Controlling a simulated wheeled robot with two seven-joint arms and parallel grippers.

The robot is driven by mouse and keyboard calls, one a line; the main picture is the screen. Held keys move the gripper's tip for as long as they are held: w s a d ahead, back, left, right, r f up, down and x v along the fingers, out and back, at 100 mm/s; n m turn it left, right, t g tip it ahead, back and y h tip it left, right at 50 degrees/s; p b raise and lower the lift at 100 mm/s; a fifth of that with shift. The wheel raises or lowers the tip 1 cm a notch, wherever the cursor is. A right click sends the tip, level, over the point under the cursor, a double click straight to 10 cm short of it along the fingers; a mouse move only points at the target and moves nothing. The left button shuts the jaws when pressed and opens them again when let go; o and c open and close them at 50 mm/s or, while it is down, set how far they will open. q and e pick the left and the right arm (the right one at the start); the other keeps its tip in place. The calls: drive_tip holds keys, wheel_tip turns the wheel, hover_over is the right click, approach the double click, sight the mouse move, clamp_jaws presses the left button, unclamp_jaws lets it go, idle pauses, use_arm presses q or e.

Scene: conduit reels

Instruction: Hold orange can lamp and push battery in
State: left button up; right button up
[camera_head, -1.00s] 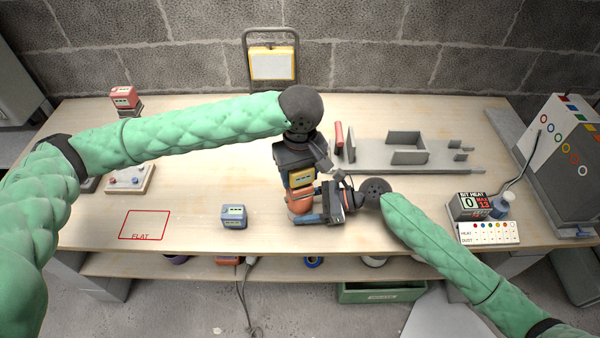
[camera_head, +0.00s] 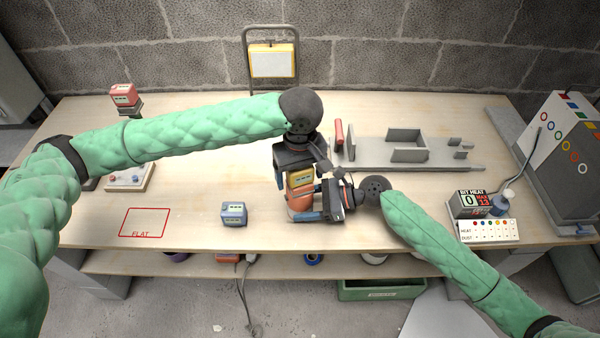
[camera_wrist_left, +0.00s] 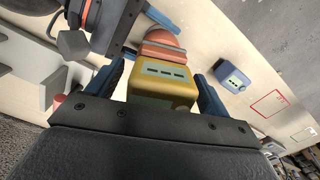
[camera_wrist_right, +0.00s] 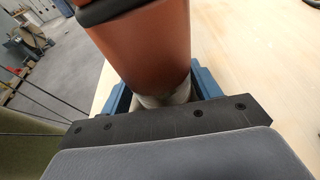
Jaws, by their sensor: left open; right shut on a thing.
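The orange can lamp (camera_head: 300,203) stands above the table's front half, and the right wrist view shows its orange body (camera_wrist_right: 145,45) close up. My right gripper (camera_head: 308,213) comes from the right and is shut on the lamp; its fingers lie either side of the grey narrow part (camera_wrist_right: 165,98). A yellow battery (camera_head: 300,179) sits directly against the lamp's upper end; how deep it is in is hidden. My left gripper (camera_wrist_left: 163,88) is open, its blue fingers either side of the yellow battery (camera_wrist_left: 165,78) with gaps showing.
A blue battery-like block (camera_head: 233,215) stands left of the lamp. A red FLAT outline (camera_head: 144,223) lies further left. A red block (camera_head: 123,96) stands on a dark unit at the back left. A grey fixture (camera_head: 408,150) and a BIT HEAT counter (camera_head: 469,205) are on the right.

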use_arm(q)
wheel_tip(320, 180, up, 12)
idle(0.6)
use_arm(e)
drive_tip(key=o, duration=1.2)
